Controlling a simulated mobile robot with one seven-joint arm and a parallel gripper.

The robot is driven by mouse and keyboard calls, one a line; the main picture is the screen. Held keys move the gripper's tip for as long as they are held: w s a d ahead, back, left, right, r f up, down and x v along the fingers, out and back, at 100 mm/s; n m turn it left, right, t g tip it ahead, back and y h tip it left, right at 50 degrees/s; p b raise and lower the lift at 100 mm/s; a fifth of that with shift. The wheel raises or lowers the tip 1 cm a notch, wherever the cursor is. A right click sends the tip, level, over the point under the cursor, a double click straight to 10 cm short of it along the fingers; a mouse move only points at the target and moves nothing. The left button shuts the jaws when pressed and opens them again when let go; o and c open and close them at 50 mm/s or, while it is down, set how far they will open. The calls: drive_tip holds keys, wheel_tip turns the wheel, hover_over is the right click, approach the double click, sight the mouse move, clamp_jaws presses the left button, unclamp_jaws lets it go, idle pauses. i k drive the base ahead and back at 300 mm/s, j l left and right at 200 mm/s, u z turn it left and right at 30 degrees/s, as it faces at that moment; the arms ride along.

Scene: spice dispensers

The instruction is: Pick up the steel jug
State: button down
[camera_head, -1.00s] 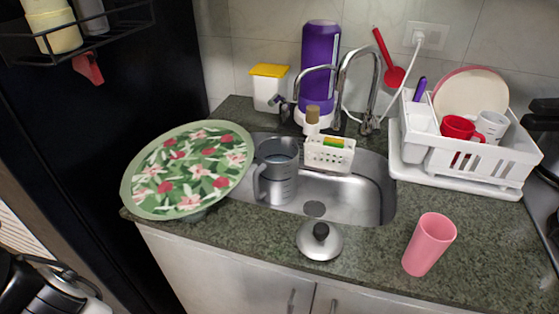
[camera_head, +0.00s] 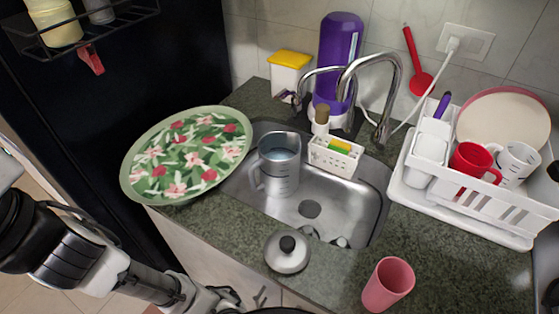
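The steel jug (camera_head: 280,168) stands upright in the left part of the metal sink (camera_head: 345,205). It is grey with dark measuring marks, an open top and a handle on its left side. My arm runs along the lower left, in front of the cabinet and well apart from the jug. The arm leaves the picture at the bottom edge, and I cannot see the fingers of my gripper.
A round floral tray (camera_head: 185,155) lies left of the jug, close to it. A soap caddy (camera_head: 335,157) and the faucet (camera_head: 388,100) are to its right and behind. A lid (camera_head: 287,252) and a pink cup (camera_head: 387,285) stand in front. A white dish rack (camera_head: 470,195) is at right.

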sight(278, 162)
drive_tip(key=k+z, duration=0.25)
drive_tip(key=z, duration=0.25)
drive_tip(key=k+l+z, duration=0.15)
drive_tip(key=z, duration=0.35)
drive_tip(key=k+l+z, duration=0.3)
drive_tip(key=z, duration=0.2)
drive_tip(key=j+u, duration=0.15)
drive_tip(key=u, duration=1.35)
drive_tip(key=i+l, duration=0.05)
